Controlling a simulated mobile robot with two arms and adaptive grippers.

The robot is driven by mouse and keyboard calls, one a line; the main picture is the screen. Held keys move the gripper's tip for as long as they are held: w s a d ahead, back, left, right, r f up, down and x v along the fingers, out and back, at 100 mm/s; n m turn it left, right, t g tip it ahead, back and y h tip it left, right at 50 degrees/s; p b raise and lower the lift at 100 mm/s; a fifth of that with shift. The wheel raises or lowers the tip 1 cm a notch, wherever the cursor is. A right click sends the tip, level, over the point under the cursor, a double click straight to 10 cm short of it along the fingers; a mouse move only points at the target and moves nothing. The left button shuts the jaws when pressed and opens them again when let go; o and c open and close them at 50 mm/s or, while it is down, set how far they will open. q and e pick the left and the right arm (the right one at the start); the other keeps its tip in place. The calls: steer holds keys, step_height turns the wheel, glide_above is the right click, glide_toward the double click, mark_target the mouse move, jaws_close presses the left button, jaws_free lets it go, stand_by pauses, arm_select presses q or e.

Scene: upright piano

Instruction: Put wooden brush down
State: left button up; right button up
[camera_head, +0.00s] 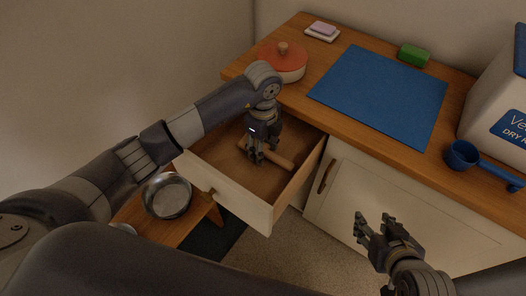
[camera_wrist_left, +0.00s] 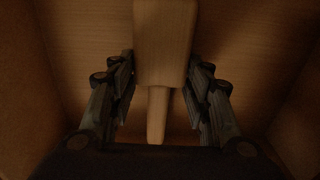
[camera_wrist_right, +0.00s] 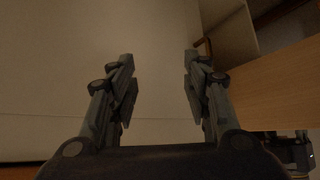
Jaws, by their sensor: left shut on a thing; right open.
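The wooden brush (camera_head: 276,158) is a light brown piece with a handle, low inside the open drawer (camera_head: 240,205). My left gripper (camera_head: 257,156) reaches down into the drawer and is shut on the brush. In the left wrist view the brush (camera_wrist_left: 164,45) runs between the fingers (camera_wrist_left: 163,95), its wide part at the top and its narrow handle pointing down. Whether it touches the drawer floor I cannot tell. My right gripper (camera_head: 377,228) is open and empty in front of the cabinet door; it also shows open in the right wrist view (camera_wrist_right: 157,85).
The wooden counter (camera_head: 300,97) holds a blue mat (camera_head: 380,92), an orange-lidded pot (camera_head: 283,62), a green block (camera_head: 414,54), a pink sponge on a dish (camera_head: 323,29), a blue scoop (camera_head: 463,155) and a white container (camera_head: 500,95). A metal bowl (camera_head: 168,196) sits on a low stool (camera_head: 135,235) beside the drawer.

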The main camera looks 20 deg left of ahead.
arm_select(q)
steer(key=shift+f, duration=0.9)
arm_select(e)
steer(key=shift+w+a+r+t, duration=0.2)
steer(key=shift+w+r+t, duration=0.15)
steer(key=shift+w+r, duration=0.15)
steer(key=shift+w+a+r+t, duration=0.2)
steer(key=shift+w+r+t, duration=0.2)
steer(key=shift+w, duration=0.2)
arm_select(q)
steer(key=shift+f, duration=0.2)
arm_select(e)
steer(key=shift+w+r, duration=0.1)
arm_select(q)
steer(key=o, duration=1.1)
steer(key=shift+r, duration=0.1)
